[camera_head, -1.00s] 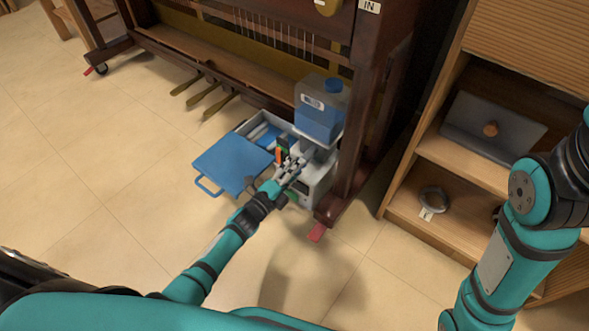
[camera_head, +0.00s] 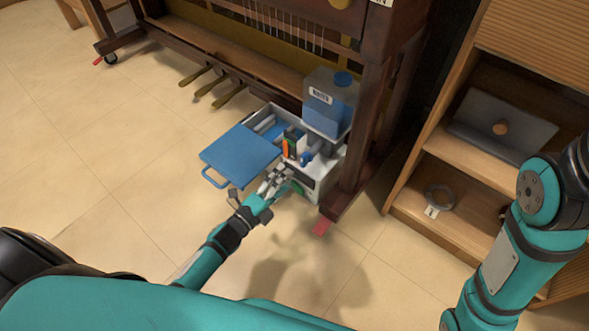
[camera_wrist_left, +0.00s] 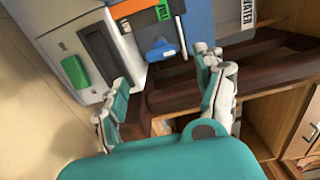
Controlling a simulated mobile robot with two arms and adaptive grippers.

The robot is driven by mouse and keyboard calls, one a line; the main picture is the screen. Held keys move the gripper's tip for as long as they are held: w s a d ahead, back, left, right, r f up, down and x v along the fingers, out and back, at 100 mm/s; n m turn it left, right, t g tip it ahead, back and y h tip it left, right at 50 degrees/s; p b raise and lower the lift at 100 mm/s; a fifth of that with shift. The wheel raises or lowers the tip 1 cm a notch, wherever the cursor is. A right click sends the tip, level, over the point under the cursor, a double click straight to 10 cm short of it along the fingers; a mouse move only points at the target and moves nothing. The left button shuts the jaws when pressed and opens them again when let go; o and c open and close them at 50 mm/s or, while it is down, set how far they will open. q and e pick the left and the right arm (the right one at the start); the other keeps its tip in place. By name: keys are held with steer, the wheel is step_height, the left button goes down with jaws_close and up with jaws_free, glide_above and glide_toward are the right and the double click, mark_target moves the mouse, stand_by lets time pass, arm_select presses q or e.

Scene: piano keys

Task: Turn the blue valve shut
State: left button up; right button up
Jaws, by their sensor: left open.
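The blue valve (camera_head: 307,158) is a small blue lever on the grey-white machine (camera_head: 321,171), below a clear tank of blue liquid (camera_head: 329,104). In the left wrist view the valve (camera_wrist_left: 160,48) shows near the top middle, below a green and orange marker (camera_wrist_left: 166,12). I cannot tell whether it is open or shut. My left gripper (camera_head: 275,182) is open and empty, in front of the machine and apart from the valve. Its two fingers (camera_wrist_left: 160,92) are spread wide below the valve in the wrist view. My right gripper is out of view; only its arm shows.
A green switch (camera_wrist_left: 75,72) is on the machine's front. A dark wooden piano leg (camera_head: 372,130) stands close on the right, with a shelf (camera_head: 452,160) beyond. The floor (camera_head: 110,170) at left is clear.

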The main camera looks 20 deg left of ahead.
arm_select(q)
steer(key=shift+v, duration=1.9)
